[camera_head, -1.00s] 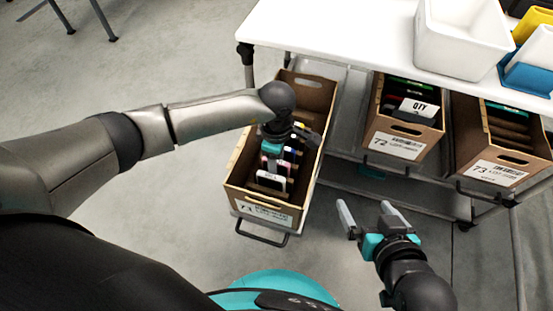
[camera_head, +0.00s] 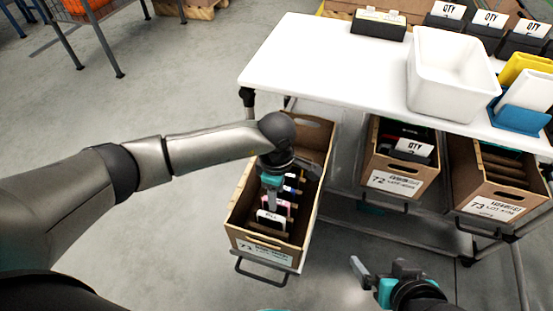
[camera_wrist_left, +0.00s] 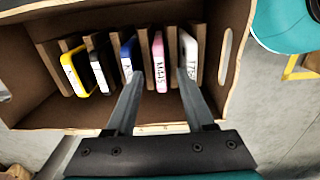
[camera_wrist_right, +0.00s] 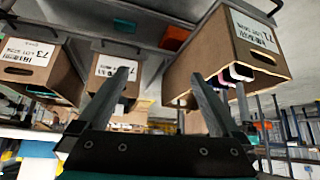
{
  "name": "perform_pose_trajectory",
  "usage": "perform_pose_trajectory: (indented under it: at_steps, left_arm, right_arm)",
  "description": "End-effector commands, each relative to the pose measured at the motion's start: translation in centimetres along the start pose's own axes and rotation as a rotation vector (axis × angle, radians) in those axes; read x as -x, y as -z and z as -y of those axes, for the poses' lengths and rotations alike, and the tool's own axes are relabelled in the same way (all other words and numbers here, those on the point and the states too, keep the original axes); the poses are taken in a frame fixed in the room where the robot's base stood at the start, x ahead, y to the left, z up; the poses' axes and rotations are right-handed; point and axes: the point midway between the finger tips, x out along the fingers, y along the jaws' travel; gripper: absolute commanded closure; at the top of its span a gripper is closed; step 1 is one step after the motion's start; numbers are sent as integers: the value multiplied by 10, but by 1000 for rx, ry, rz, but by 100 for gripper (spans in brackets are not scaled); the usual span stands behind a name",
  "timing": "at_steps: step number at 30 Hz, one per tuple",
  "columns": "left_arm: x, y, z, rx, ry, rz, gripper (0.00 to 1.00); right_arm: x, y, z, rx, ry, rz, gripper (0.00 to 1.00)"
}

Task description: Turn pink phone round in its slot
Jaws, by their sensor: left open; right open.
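The pink phone (camera_wrist_left: 159,62) stands on edge in a slot of the pulled-out carton (camera_head: 238,217), between a blue phone (camera_wrist_left: 128,52) and a white phone (camera_wrist_left: 189,55). It shows small in the head view (camera_head: 284,203), partly hidden. My left gripper (camera_wrist_left: 158,74) is open, pointing down into the carton. In the left wrist view its fingertips lie either side of the pink phone, with gaps showing; I cannot tell how deep they reach. The left gripper also shows in the head view (camera_head: 272,200). My right gripper (camera_head: 378,268) is open and empty, outside the carton at the lower right.
Black (camera_wrist_left: 100,70) and yellow (camera_wrist_left: 75,72) phones stand farther along the carton, with cardboard dividers between slots. Two more cartons, one (camera_head: 395,183) and another (camera_head: 490,205), sit on the rack below the white tabletop (camera_head: 330,60). A white bin (camera_head: 450,105) stands on top.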

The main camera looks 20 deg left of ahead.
Motion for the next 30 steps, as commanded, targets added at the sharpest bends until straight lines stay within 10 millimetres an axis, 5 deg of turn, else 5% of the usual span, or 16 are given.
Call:
perform_pose_trajectory:
  at_steps: [6,9,30]
  left_arm:
    - [18,0,0,-1,0,-1,46]
    - [46,0,-1,-1,-3,0,46]
    - [114,0,0,0,0,0,46]
  right_arm:
    - [17,-11,-14,-8,-37,127,0]
    - [20,-24,-22,-19,-60,235,0]
    - [-34,-72,-22,-18,-51,334,0]
